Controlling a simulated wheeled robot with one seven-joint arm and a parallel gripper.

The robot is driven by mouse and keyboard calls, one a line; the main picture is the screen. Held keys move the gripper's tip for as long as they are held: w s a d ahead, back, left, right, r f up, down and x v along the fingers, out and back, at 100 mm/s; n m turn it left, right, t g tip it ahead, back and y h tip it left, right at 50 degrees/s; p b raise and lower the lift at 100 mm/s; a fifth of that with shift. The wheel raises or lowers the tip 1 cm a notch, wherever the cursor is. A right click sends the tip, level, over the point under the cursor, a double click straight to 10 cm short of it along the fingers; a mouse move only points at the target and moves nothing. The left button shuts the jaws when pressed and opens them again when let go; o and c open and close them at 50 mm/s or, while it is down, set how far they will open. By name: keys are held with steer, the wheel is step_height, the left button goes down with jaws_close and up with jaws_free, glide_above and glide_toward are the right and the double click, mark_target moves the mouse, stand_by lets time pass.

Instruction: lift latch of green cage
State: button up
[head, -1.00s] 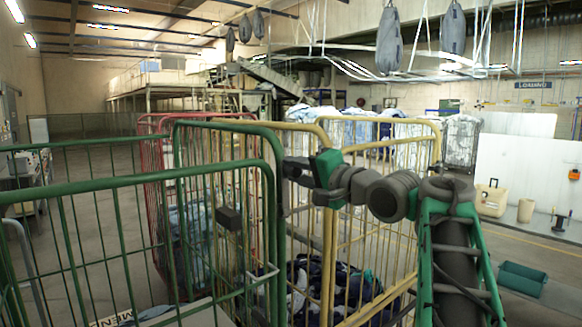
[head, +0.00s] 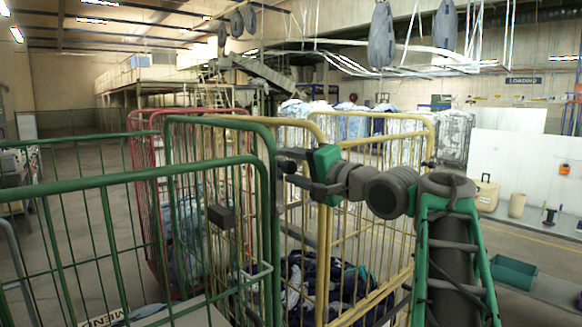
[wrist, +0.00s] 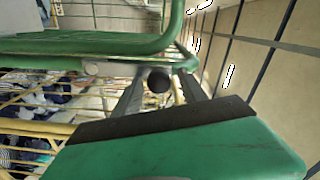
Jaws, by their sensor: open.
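The green cage (head: 140,175) stands at the left and front, its rounded corner posts close to the middle of the head view. A pale bent bar (head: 258,276), perhaps its latch, sits low by the corner; I cannot be sure. My gripper (head: 284,172) is at the level of the cage's upper part, just right of the corner posts, fingers pointing left. In the wrist view my gripper (wrist: 163,88) is open, with a green cage bar (wrist: 100,43) beyond the fingertips. A dark round end (wrist: 158,80) shows between the fingers; nothing is clearly held.
A yellow cage (head: 372,240) with dark cloth (head: 325,285) in it stands close behind and below my arm. A red cage (head: 145,190) is behind the green one.

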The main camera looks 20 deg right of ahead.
steer(key=b+v, duration=0.2)
steer(key=v, duration=0.6)
steer(key=shift+w, duration=0.1)
